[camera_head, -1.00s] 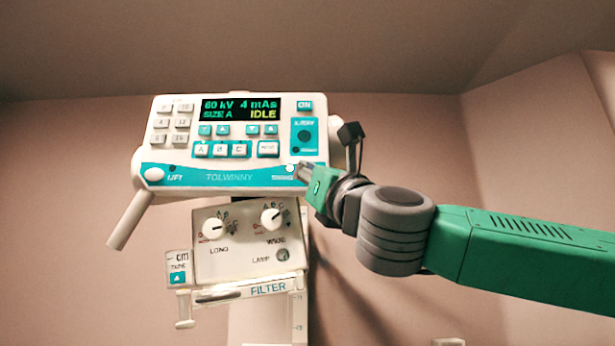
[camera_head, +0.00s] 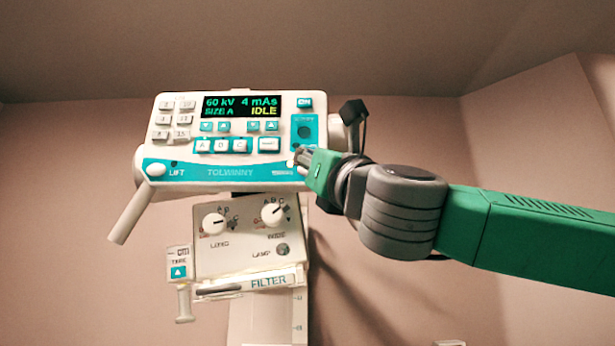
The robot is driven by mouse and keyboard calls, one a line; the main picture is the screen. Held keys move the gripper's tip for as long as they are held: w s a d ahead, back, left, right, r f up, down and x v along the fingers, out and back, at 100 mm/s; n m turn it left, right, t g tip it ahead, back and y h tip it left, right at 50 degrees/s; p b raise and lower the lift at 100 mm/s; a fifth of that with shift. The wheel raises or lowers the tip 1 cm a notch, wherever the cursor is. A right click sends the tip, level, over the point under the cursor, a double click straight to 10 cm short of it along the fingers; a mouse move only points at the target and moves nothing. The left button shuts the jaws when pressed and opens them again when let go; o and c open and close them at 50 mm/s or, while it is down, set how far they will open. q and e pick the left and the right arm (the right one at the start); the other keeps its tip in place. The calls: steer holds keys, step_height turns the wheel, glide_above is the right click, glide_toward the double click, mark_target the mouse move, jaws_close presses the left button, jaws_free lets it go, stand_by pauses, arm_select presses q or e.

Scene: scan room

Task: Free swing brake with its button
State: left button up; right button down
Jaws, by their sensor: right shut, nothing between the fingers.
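The control panel (camera_head: 225,184) of the X-ray head fills the upper middle of the head view, with a teal strip along its bottom. My gripper hides part of the corner. My left gripper is not in view.
A white button marked LIFT (camera_head: 155,169) and a slanted handle (camera_head: 130,212) are at the panel's left. The display (camera_head: 242,106) reads 60 kV, 4 mAs, IDLE. A box with two dials (camera_head: 247,240) hangs below. Open space lies left of the panel.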

steer(key=s+b, duration=0.1)
steer(key=s, duration=0.2)
steer(key=shift+s, duration=0.25)
steer(key=shift+w, duration=0.1)
stand_by(0.7)
